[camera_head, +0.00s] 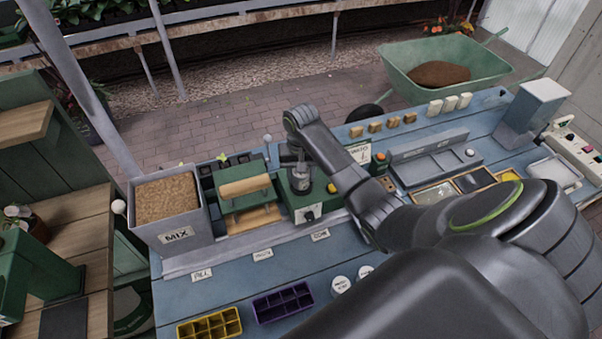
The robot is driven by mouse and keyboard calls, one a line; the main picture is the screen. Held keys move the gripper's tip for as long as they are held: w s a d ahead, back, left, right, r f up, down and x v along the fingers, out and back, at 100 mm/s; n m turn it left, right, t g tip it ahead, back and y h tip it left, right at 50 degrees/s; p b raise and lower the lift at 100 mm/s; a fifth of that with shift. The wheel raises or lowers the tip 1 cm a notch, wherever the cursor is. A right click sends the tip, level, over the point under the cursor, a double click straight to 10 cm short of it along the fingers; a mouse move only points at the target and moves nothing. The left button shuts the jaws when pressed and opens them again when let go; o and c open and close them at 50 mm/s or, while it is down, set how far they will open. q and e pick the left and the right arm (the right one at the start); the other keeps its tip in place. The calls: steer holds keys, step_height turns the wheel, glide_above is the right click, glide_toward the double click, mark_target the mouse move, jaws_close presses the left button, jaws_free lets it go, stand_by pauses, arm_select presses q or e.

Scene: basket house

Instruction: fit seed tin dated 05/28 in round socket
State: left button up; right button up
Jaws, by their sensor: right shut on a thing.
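My right gripper (297,160) reaches over the bench and points down. It is shut on a small grey metal tin (300,183), which is upright at the green box (318,205) with a dial on its front. The gripper and tin hide the box's top there, so I cannot see the round socket or tell whether the tin sits in it. No date is readable on the held tin. Two white-topped round tins (340,284) stand at the front of the bench; their lettering is too small to read. My left gripper is not in view.
A grey tray unit (437,158) is to the right. Yellow (210,326) and purple (283,302) cell trays lie in front. My right arm covers the bench's right front.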

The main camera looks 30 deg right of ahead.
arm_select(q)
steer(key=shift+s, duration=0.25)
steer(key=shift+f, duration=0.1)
arm_select(e)
steer(key=shift+f, duration=0.65)
stand_by(0.4)
steer(key=o, duration=1.1)
steer(key=shift+c, duration=0.2)
steer(key=shift+o, duration=0.3)
steer(key=o, duration=0.4)
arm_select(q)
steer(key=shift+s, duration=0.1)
